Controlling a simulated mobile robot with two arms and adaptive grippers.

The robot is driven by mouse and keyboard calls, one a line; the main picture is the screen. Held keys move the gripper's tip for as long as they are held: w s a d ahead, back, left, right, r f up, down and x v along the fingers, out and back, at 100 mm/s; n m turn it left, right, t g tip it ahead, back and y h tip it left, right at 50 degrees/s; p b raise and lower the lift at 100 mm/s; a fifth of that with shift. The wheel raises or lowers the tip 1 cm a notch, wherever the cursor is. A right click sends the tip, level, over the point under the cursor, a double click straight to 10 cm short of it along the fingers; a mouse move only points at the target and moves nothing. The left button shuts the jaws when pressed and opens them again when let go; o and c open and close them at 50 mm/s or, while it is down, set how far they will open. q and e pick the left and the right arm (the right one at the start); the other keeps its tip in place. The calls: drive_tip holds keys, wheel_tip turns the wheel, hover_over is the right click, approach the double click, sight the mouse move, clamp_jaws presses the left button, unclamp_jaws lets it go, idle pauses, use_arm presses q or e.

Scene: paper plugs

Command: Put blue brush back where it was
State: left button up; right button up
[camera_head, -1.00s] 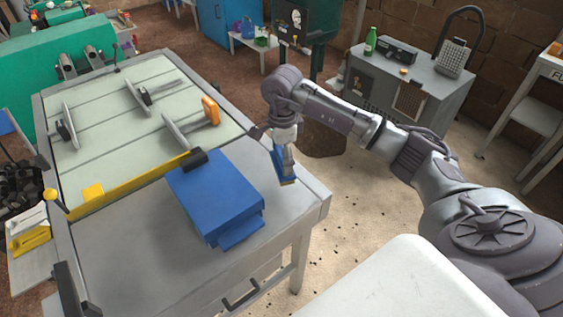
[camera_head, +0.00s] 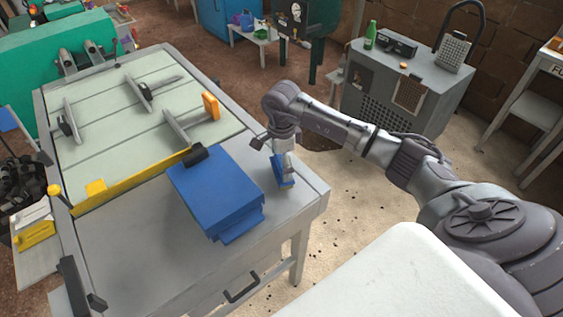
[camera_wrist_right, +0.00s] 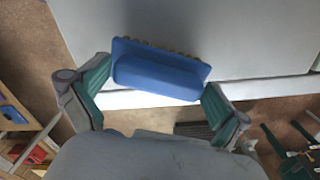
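The blue brush (camera_head: 279,178) is at the table's right edge, near the corner, in the head view. In the right wrist view the brush (camera_wrist_right: 158,72) shows its blue back and grip, with pale bristles along its far edge. My right gripper (camera_head: 284,160) points down over it. In the wrist view the fingers of my right gripper (camera_wrist_right: 157,88) sit at the brush's two ends, seemingly touching both. The brush is at or just above the tabletop; I cannot tell which. My left gripper is not in view.
The grey worktable (camera_head: 130,250) holds a blue box-like block (camera_head: 215,190) left of the brush. A yellow bar (camera_head: 130,182) and several clamp-like tools (camera_head: 175,125) lie behind it. A grey cabinet (camera_head: 400,90) stands apart at the back right. Table space in front is clear.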

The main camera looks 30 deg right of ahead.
drive_tip(key=shift+r, duration=0.1)
drive_tip(key=shift+r, duration=0.2)
wheel_tip(320, 180, up, 12)
drive_tip(key=b, duration=0.3)
drive_tip(key=shift+b, duration=0.4)
drive_tip(key=shift+f, duration=0.15)
